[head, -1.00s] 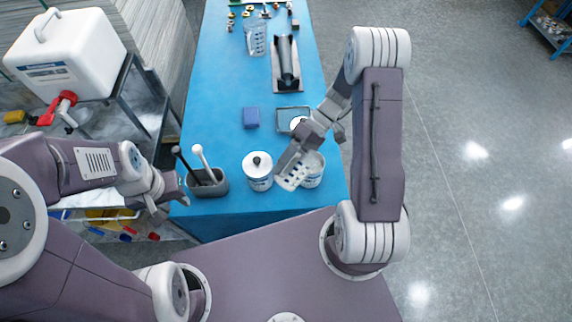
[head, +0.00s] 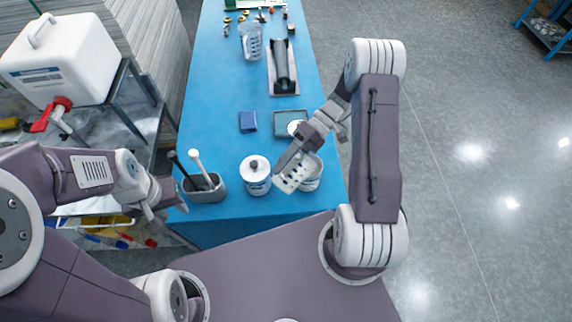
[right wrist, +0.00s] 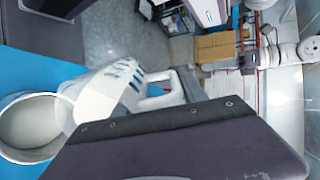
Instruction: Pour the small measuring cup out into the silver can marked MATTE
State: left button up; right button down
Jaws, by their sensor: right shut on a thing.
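The small measuring cup (head: 289,181), white with dark markings, is tilted in my right gripper (head: 299,153), which is shut on it. It is at the rim of an open can (head: 312,176) near the table's front edge. In the right wrist view the cup (right wrist: 104,88) leans toward the open can (right wrist: 30,128), which has pale contents inside. The can's label is mostly hidden, so I cannot read MATTE. My left gripper (head: 164,197) is beside the table's left edge, apart from these things; its jaws are unclear. Whether liquid is flowing from the cup is not visible.
A lidded white can (head: 256,178) stands just left of the open can. A grey holder (head: 205,191) with two handled tools is further left. A blue block (head: 248,122), a tray (head: 290,121), a roller (head: 283,75) and a clear jug (head: 251,42) are further back.

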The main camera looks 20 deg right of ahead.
dwell(0.3)
jog(key=shift+w+d+r+g+y+b, duration=0.3)
jog(key=shift+d+r+y, duration=0.2)
jog(key=shift+r+y, duration=0.1)
jog(key=shift+d+r, duration=0.15)
jog(key=shift+r, duration=0.05)
dwell(0.7)
jog(key=shift+w+d+r+g+y+b, duration=0.3)
jog(key=shift+d+y+b, duration=0.2)
jog(key=shift+y, duration=0.2)
jog(key=shift+d+r+y, duration=0.15)
jog(key=shift+r+y, duration=0.15)
jog(key=shift+r, duration=0.05)
jog(key=shift+b, duration=0.3)
